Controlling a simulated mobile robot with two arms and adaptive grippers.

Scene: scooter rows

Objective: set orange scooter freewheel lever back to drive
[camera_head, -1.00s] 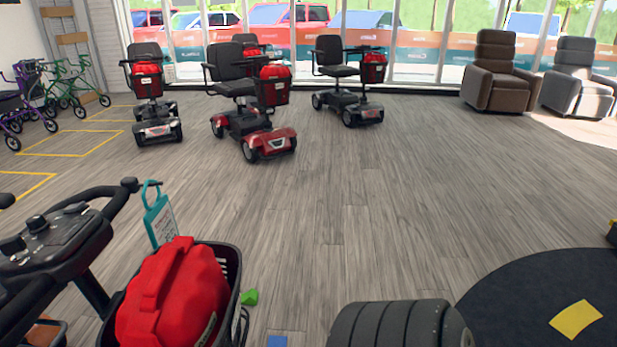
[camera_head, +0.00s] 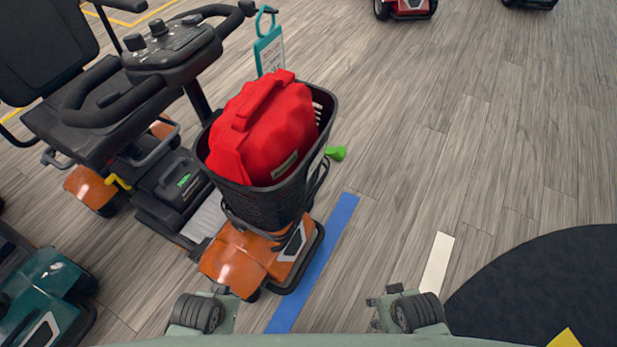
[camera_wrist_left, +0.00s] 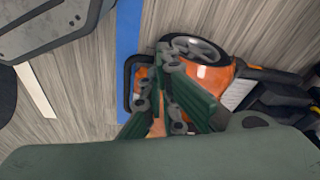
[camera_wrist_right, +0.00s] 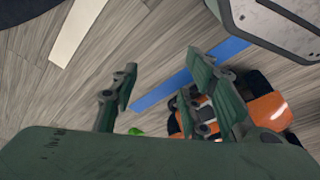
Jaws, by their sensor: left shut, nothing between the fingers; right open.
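The orange scooter (camera_head: 232,262) stands at left in the head view, with a black seat, handlebar and front basket. A small yellow lever (camera_head: 118,182) shows low by its rear orange fender; its exact setting is too small to tell. My left gripper (camera_head: 221,294) is at the bottom, near the scooter's front; in the left wrist view it (camera_wrist_left: 160,80) is shut and empty above the orange front end. My right gripper (camera_head: 384,303) is open and empty, right of the blue floor stripe; its spread fingers show in the right wrist view (camera_wrist_right: 162,65). Both are far from the lever.
A red bag (camera_head: 262,128) fills the basket (camera_head: 262,205); a teal tag (camera_head: 270,48) hangs by the handlebar. A teal scooter (camera_head: 45,290) stands close at lower left. A black mat (camera_head: 545,285) lies at right. Open floor (camera_head: 450,110) spreads beyond the blue stripe (camera_head: 318,262).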

